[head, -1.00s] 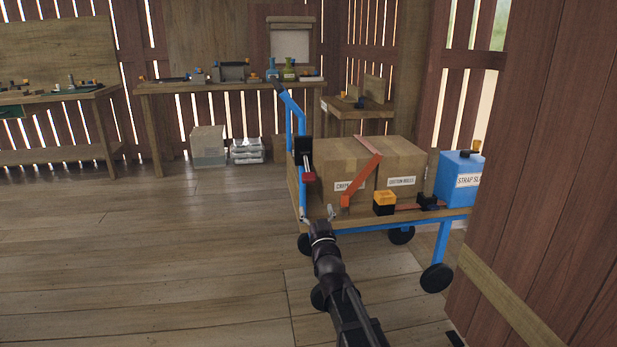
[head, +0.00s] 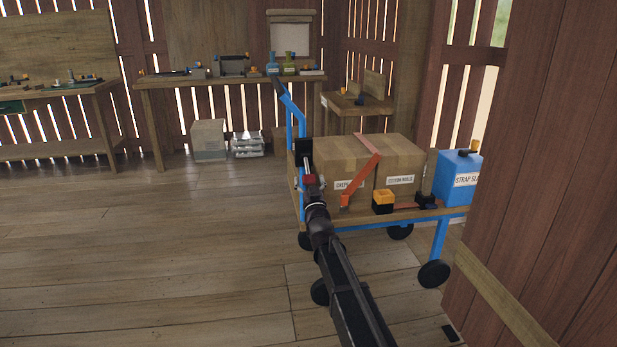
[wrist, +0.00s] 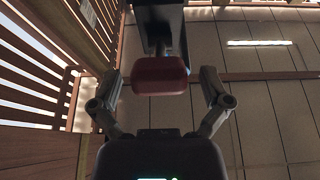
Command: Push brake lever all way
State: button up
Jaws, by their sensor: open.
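The brake lever has a red grip (head: 310,180) on a grey arm below a black housing (head: 304,148), on the blue handle post of the cart. In the wrist view the red grip (wrist: 160,76) is straight ahead, hanging from the dark housing (wrist: 157,22). My gripper (head: 309,188) is at the lever's lower end. In the wrist view my gripper (wrist: 160,82) is open, with one finger on each side of the red grip and a small gap on both sides. The fingertips are hard to make out in the head view.
The cart (head: 375,222) carries cardboard boxes (head: 405,155), an orange strap (head: 361,180), a yellow-and-black block (head: 383,201) and a blue container (head: 455,178). A wooden door (head: 540,150) stands close on the right. Workbenches line the back wall. The floor to the left is clear.

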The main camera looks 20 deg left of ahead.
jog(key=shift+w+a, duration=0.1)
jog(key=c, duration=1.2)
jog(key=shift+o, duration=0.2)
jog(key=shift+w+r, duration=0.1)
